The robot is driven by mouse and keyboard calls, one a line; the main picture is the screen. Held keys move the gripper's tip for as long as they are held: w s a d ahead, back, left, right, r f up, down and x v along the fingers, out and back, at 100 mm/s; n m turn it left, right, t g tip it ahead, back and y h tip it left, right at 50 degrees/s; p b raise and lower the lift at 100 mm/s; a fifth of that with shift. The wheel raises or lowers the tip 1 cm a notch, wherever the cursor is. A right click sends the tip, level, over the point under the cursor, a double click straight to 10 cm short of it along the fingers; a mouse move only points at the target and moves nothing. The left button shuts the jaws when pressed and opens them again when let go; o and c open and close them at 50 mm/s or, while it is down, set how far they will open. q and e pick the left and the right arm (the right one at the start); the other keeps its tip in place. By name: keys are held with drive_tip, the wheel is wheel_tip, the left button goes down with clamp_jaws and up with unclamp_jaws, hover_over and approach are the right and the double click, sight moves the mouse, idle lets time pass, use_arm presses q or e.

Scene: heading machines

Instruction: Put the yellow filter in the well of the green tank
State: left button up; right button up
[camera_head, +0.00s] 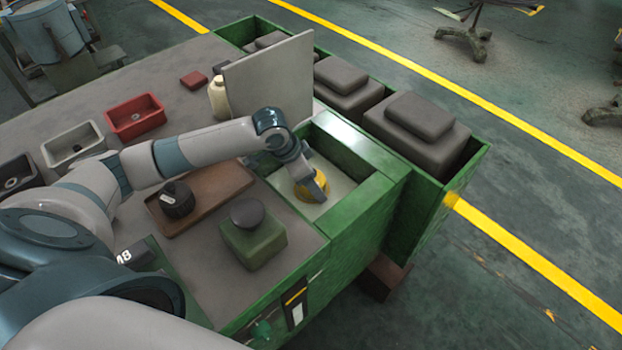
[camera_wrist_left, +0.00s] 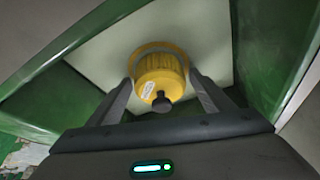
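The yellow filter (camera_head: 311,187) is inside the well of the green tank (camera_head: 352,143), above or on its pale floor; contact with the floor cannot be told. In the left wrist view the filter (camera_wrist_left: 160,78) shows a ribbed yellow body, a white label and a black knob facing the camera. My left gripper (camera_head: 313,180) reaches down into the well. Its fingers (camera_wrist_left: 160,80) lie on both sides of the filter, with the tips seeming to touch it. The fingers hide part of the filter in the head view. My right gripper is not in view.
A brown tray (camera_head: 215,190) with a black knobbed filter (camera_head: 177,198) and a green block with a dark cap (camera_head: 254,242) stand left of the well. A grey upright panel (camera_head: 270,85) and cream bottle (camera_head: 218,97) stand behind. Red (camera_head: 135,116) and grey bins (camera_head: 73,144) sit farther left.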

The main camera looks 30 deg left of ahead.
use_arm(q)
drive_tip(key=shift+r, duration=0.1)
drive_tip(key=shift+s+a+r, duration=0.1)
drive_tip(key=shift+a+r, duration=0.05)
drive_tip(key=shift+r, duration=0.25)
drive_tip(key=b+v, duration=0.2)
drive_tip(key=v, duration=0.9)
drive_tip(key=shift+r, duration=0.2)
